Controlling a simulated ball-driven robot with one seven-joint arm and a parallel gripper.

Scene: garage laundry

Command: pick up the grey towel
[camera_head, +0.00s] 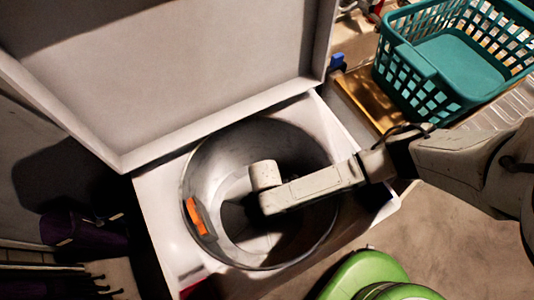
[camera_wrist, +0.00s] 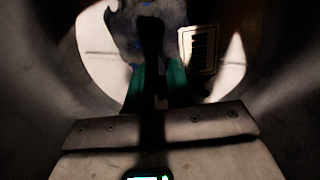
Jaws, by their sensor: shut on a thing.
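The grey towel (camera_wrist: 130,35) shows in the wrist view as a bluish-grey cloth at the top middle, partly in shadow. My gripper (camera_wrist: 157,82), with green fingers, is shut on its near part. A dark shadow covers the space between the fingers, so the exact grip is hard to see. In the head view my arm reaches from the right into the open round drum (camera_head: 215,165) of a white top-loading machine. There my fingers and the towel are hidden below my wrist.
The machine's raised lid (camera_head: 190,70) stands behind the drum. An orange piece (camera_head: 195,215) sits on the drum's left wall. A teal basket (camera_head: 440,85) stands at upper right, and a green object (camera_head: 365,275) is at the front. The drum wall surrounds my gripper closely.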

